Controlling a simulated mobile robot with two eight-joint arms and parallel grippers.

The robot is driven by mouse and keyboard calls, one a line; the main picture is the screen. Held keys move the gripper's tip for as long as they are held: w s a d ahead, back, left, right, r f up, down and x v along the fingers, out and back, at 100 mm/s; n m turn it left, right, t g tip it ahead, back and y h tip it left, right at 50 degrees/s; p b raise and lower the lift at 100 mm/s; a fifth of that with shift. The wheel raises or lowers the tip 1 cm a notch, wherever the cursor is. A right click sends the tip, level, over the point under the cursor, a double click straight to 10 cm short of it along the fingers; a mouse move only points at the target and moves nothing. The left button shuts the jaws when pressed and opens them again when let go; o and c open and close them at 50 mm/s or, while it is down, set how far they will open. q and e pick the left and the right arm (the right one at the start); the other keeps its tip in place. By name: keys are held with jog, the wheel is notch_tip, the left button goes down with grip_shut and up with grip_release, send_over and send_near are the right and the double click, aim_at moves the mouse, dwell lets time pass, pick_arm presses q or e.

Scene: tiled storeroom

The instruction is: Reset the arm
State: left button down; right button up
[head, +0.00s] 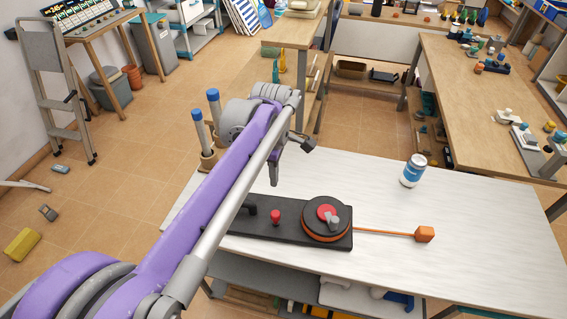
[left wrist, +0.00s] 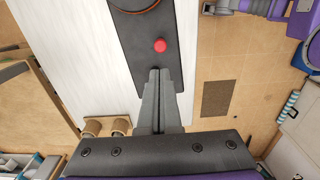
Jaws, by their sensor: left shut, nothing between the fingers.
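A black base plate (head: 289,234) lies on the white table, with a round turntable (head: 327,219) that has an orange rim and a red and grey top. My right gripper is not in view.
A blue and white can (head: 413,170) stands upright on the white table (head: 480,240), behind the orange block. Two blue-topped pegs in brown holders (head: 208,159) stand at the table's left back corner. The table's right part is clear.

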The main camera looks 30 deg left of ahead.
pick_arm(q)
jog(key=s+d+f+m+t+p, duration=0.1)
jog(key=s+d+f+m, duration=0.3)
jog(key=s+m, duration=0.4)
jog(key=s+d+f+m+t, duration=0.4)
jog(key=s+m, duration=0.4)
jog(key=m, duration=0.4)
jog(key=shift+d+f+m+p, duration=0.25)
jog(key=shift+f+m+p, duration=0.05)
jog(key=shift+f+p, duration=0.1)
